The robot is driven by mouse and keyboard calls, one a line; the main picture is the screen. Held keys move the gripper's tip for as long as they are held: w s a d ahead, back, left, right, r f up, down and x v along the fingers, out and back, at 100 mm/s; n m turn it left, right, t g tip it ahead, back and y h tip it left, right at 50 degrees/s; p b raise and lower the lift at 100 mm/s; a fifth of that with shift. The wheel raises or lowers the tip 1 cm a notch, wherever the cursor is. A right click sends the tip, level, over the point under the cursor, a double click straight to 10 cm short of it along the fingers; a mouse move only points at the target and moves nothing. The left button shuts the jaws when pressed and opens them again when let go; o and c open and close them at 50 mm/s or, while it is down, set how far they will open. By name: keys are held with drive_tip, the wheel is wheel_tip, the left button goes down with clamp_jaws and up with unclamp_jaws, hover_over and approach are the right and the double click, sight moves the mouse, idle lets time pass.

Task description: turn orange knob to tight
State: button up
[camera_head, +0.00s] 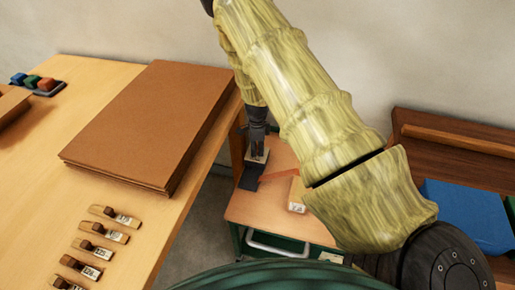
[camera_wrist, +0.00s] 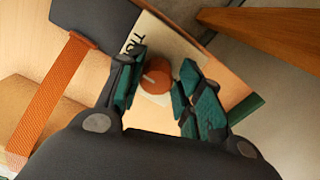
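The orange knob (camera_wrist: 157,76) is round with a pale mark on its face. In the wrist view it sits between my gripper's two green-padded fingers. A pale plate (camera_wrist: 160,40) beside it carries dark letters, partly hidden, that seem to begin "TIG". My gripper (camera_wrist: 160,85) is open, with one finger on each side of the knob. I cannot tell whether either finger touches it. In the head view my gripper (camera_head: 257,150) points down over the far end of a low wood-topped cabinet (camera_head: 255,208), and the knob is not clear there.
An orange strap (camera_wrist: 52,98) runs from a dark block (camera_wrist: 95,20) beside the plate. A small tan box (camera_head: 297,195) stands on the cabinet. A table (camera_head: 150,222) with a large brown board (camera_head: 150,120) is at left; a blue item (camera_head: 465,215) is at right.

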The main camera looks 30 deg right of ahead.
drive_tip(key=shift+o, duration=0.8)
wheel_tip(320, 180, up, 12)
idle(0.6)
